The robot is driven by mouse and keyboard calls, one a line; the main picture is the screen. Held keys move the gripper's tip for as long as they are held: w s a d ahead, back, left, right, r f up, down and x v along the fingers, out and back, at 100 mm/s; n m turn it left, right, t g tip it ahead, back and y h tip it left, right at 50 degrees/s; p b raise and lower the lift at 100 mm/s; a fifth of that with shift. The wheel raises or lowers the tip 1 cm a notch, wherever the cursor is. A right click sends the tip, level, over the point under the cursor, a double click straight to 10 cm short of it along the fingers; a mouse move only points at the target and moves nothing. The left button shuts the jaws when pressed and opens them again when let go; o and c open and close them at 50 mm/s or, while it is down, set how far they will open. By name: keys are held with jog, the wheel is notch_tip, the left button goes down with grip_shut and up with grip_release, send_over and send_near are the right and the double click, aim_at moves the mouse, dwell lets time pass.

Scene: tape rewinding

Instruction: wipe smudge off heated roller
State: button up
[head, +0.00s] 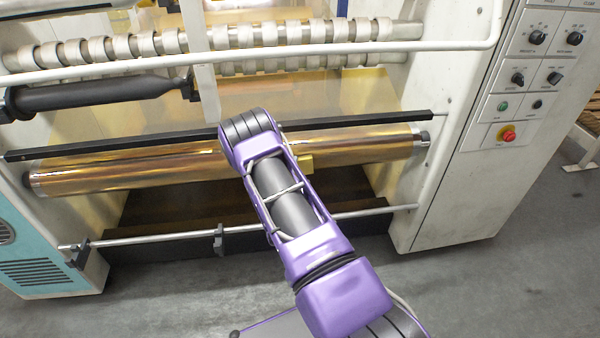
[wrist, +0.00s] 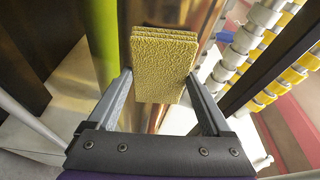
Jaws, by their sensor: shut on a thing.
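My gripper (wrist: 160,80) is shut on a yellow, rough-textured layered pad (wrist: 165,66) in the wrist view, with one grey finger on each side. The shiny gold-brown roller (head: 370,146) spans the machine in the head view, and its middle is hidden behind my arm. In the wrist view, the roller (wrist: 200,14) shows behind the pad; I cannot tell whether they touch. A small yellow corner of the pad (head: 305,163) shows beside my arm in front of the roller. No smudge can be made out.
A black bar (head: 350,125) runs just above the roller, and a thin metal rod (head: 350,213) runs below it. A ringed roller (head: 260,61) and a white rail (head: 455,45) lie higher. A control panel (head: 530,75) stands at right. Grey floor (head: 480,290) is open in front.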

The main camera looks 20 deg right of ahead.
jog(key=shift+s+a+p, duration=0.15)
jog(key=shift+s+a, duration=0.15)
jog(key=shift+s, duration=0.65)
jog(key=shift+s+a+p, duration=0.15)
jog(key=shift+s+a, duration=0.1)
jog(key=shift+s, duration=0.7)
jog(key=shift+s+a+p, duration=0.15)
jog(key=shift+s+a, duration=0.15)
jog(key=shift+s, duration=0.65)
jog(key=shift+s+a, duration=0.2)
jog(key=shift+s, duration=0.55)
jog(key=shift+s+a, duration=0.2)
jog(key=shift+s, duration=0.5)
